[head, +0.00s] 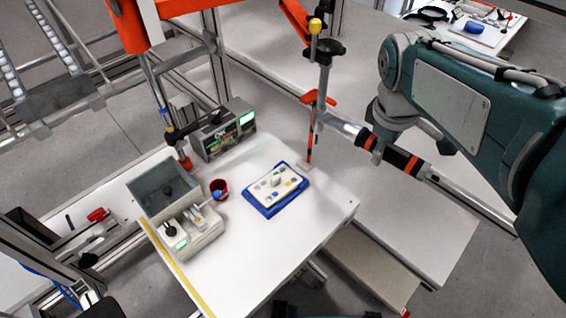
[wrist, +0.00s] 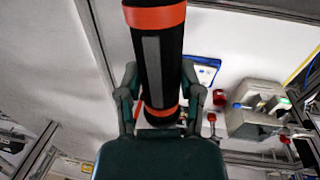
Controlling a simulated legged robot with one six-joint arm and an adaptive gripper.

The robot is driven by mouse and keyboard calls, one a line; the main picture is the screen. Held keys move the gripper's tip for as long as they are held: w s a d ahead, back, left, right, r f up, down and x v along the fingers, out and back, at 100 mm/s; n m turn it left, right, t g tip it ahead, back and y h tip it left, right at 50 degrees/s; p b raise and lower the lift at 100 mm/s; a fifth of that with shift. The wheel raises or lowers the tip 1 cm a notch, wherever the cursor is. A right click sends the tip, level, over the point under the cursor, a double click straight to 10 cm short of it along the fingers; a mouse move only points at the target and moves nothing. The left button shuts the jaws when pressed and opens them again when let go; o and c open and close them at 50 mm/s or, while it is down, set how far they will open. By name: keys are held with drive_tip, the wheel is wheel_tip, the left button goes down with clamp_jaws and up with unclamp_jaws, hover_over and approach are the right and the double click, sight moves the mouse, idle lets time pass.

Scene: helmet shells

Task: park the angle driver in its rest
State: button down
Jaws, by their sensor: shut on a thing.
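The angle driver (head: 400,158) is a long black tool with orange bands and a grey metal front end. In the head view it is held in the air right of the work table, tilted, its front end pointing up-left. In the wrist view its black body (wrist: 155,70) stands between the two fingers of my gripper (wrist: 160,108), which is shut on it. An upright grey post (head: 322,80) with red-orange arms and a yellow knob stands by the table's far right edge; the driver's front end overlaps it in the picture. I cannot tell whether they touch, or which part is the rest.
The white table (head: 260,235) bears a blue tray with a white plate (head: 275,190), a red cup (head: 219,188), a grey bin (head: 163,187), a device with a green display (head: 222,130) and a small station (head: 190,232). The table's front right is bare. An orange frame hangs above.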

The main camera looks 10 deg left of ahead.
drive_tip(key=shift+w, duration=0.1)
idle(0.3)
drive_tip(key=w, duration=0.6)
drive_tip(key=shift+w, duration=0.15)
idle(0.4)
drive_tip(key=shift+c, duration=0.8)
unclamp_jaws()
drive_tip(key=shift+o, duration=0.8)
drive_tip(key=shift+r, duration=0.1)
